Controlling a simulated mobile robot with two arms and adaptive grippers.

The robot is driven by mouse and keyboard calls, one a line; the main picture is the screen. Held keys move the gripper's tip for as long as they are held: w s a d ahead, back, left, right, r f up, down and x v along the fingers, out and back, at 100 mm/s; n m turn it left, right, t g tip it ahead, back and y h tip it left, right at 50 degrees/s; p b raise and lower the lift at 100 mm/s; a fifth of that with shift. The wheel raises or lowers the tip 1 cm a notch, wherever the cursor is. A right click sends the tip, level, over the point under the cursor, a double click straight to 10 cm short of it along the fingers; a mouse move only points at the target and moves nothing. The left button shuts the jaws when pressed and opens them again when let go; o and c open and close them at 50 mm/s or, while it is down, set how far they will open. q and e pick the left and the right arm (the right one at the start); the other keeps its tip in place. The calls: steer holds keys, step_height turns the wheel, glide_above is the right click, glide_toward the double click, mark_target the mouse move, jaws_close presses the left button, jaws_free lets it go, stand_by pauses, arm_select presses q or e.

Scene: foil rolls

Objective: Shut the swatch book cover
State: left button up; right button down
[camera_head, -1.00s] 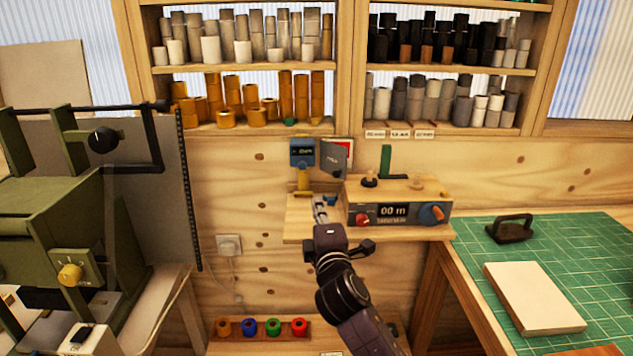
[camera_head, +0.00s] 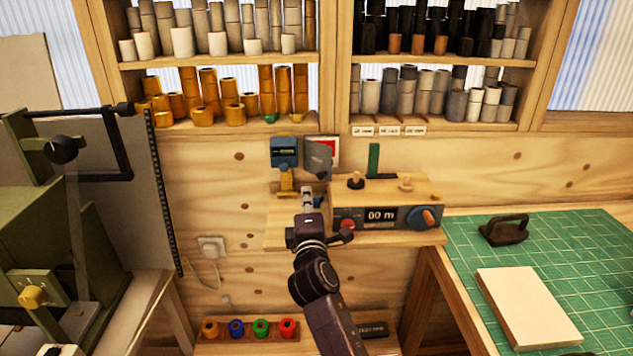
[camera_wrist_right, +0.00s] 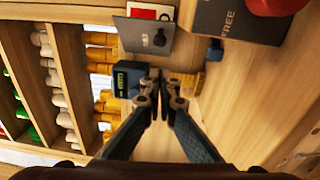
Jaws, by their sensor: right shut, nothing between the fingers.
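The swatch book is on the wooden wall above the small shelf. Its dark grey cover (camera_head: 319,159) stands swung out at an angle, with a red and white page (camera_head: 331,147) showing behind it. In the right wrist view the grey cover (camera_wrist_right: 145,36) is at the top, left of centre, and the red and white page (camera_wrist_right: 150,11) is above it. My right gripper (camera_head: 308,194) is just below the cover, fingers together and empty. In the right wrist view its fingertips (camera_wrist_right: 160,82) are apart from the cover. My left gripper is out of view.
A blue gauge on a yellow stand (camera_head: 284,153) is close left of the cover. A wooden meter box (camera_head: 385,205) with knobs is to the right on the small shelf (camera_head: 285,238). A green cutting mat (camera_head: 560,250) lies further right.

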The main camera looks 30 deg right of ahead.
mark_target(319, 177)
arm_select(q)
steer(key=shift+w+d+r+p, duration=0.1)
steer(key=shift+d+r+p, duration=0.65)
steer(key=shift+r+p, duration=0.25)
arm_select(e)
steer(key=d, duration=0.1)
steer(key=w+d, duration=0.1)
steer(key=d, duration=0.1)
steer(key=w+d, duration=0.1)
steer(key=shift+w+d+r, duration=0.1)
steer(key=shift+d+r, duration=0.15)
steer(key=shift+d, duration=0.05)
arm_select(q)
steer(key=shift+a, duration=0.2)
arm_select(e)
steer(key=shift+a, duration=0.1)
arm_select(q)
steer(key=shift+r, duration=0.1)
arm_select(e)
steer(key=shift+d, duration=0.45)
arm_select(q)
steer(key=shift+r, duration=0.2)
arm_select(e)
steer(key=shift+s+d, duration=0.2)
steer(key=shift+d, duration=0.2)
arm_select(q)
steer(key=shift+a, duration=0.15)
arm_select(e)
steer(key=shift+a+f, duration=0.1)
